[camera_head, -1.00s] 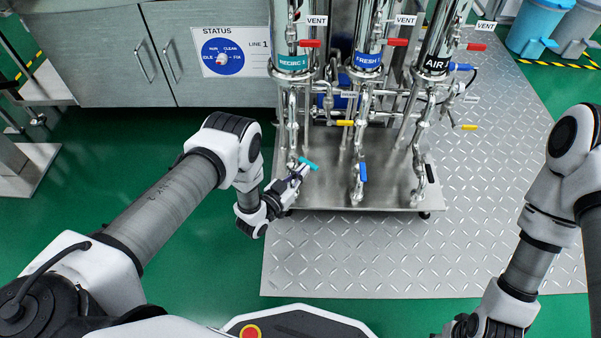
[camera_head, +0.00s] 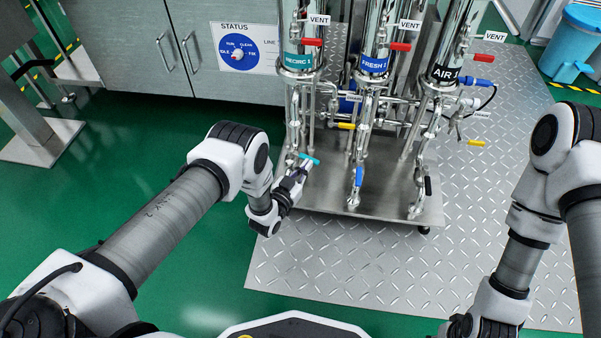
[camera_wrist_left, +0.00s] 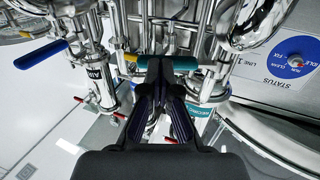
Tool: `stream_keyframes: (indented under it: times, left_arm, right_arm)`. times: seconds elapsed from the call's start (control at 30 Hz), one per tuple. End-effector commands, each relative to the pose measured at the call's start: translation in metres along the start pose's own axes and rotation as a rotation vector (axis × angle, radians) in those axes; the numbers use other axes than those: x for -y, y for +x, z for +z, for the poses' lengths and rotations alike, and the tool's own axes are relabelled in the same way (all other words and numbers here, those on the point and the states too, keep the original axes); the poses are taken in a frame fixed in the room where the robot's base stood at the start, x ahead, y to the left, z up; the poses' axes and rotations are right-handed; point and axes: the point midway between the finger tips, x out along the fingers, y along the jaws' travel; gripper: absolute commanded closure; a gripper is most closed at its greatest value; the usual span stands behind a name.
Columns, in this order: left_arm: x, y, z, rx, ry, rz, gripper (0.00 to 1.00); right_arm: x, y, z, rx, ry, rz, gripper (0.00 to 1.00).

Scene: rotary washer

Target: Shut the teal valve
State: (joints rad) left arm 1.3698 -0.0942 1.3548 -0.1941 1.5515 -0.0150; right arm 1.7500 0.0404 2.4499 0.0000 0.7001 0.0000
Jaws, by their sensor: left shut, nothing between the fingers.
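The teal valve handle (camera_head: 310,159) is a short bar low on the left pipe column, under the RECIRC 1 label. In the head view it points to the right and slightly toward me. My left gripper (camera_head: 301,169) is shut and empty, with its fingertips close beside the handle on the near side. In the left wrist view the teal handle (camera_wrist_left: 180,62) runs sideways just behind the shut fingertips (camera_wrist_left: 160,66), which hide part of it. I cannot tell whether they touch. My right arm shows at the right, but its gripper is out of view.
A blue handle (camera_head: 358,177) sits low on the middle FRESH column. A yellow handle (camera_head: 346,126) is on the pipework above. Red vent handles (camera_head: 400,46) sit higher. A cabinet (camera_head: 130,45) stands behind left. The green floor (camera_head: 200,270) in front is clear.

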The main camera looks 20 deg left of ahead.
Motion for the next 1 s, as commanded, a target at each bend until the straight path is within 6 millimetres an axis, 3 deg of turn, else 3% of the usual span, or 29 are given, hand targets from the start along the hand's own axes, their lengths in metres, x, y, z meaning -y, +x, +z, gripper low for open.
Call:
stream_keyframes:
  times: [0.4,1.0]
  left_arm:
    - [-0.004,0.022,-0.001,-0.003,0.001,0.01,1.0]
    - [-0.005,0.027,-0.001,-0.001,0.001,0.01,1.0]
  right_arm:
    - [0.0,0.006,0.0,0.0,-0.001,0.0,0.6]
    - [0.0,0.007,0.0,0.0,0.0,0.0,0.6]
